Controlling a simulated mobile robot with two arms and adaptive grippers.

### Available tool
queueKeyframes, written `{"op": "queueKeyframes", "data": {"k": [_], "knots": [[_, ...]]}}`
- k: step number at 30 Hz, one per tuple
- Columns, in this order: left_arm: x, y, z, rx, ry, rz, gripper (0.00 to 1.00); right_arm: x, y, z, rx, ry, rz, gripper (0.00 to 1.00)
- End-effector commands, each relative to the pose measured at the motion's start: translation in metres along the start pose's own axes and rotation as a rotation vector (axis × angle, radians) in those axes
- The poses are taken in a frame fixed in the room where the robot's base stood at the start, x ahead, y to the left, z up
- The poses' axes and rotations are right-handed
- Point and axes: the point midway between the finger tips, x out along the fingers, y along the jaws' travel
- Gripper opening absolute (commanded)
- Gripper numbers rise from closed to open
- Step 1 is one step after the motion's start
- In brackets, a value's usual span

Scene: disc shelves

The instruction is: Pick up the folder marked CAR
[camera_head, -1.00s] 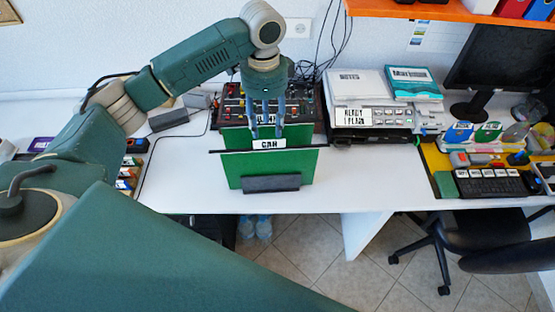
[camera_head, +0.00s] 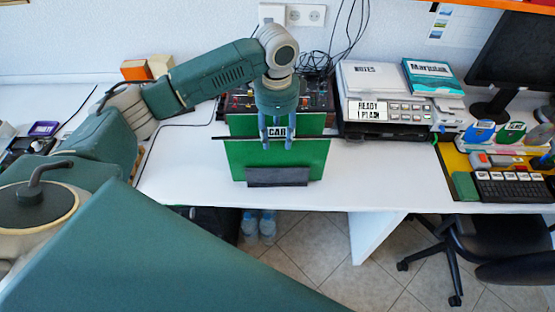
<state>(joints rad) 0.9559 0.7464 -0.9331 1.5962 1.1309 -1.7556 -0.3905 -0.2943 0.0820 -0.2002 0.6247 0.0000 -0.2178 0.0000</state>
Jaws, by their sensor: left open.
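The green folder marked CAR (camera_head: 277,158) stands upright on the white desk, in a dark holder (camera_head: 278,177) near the front edge. Its white CAR label shows between my gripper's fingers. A thin dark bar runs across the folder's upper part. My left gripper (camera_head: 277,142) points down at the folder's top, with its two fingers apart on either side of the label. I cannot tell whether the fingers touch the folder. My right gripper is not in view.
A dark control panel (camera_head: 318,97) with knobs stands behind the folder. A printer (camera_head: 386,112) with books on top is to the right, then a keyboard (camera_head: 510,186) and monitor (camera_head: 512,55). The white desk (camera_head: 380,180) is clear right of the folder.

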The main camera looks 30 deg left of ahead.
Motion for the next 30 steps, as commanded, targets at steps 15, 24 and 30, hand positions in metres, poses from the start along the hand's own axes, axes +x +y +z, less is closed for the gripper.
{"op": "queueKeyframes", "data": {"k": [15,24,30], "knots": [[0.060,0.003,-0.001,0.000,-0.001,0.002,0.41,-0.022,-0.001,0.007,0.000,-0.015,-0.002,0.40],[0.072,0.002,-0.001,0.001,0.001,-0.002,0.41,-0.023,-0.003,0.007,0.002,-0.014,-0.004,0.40],[0.072,0.002,-0.001,0.001,0.001,-0.002,0.13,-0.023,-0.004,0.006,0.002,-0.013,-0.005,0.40]]}}
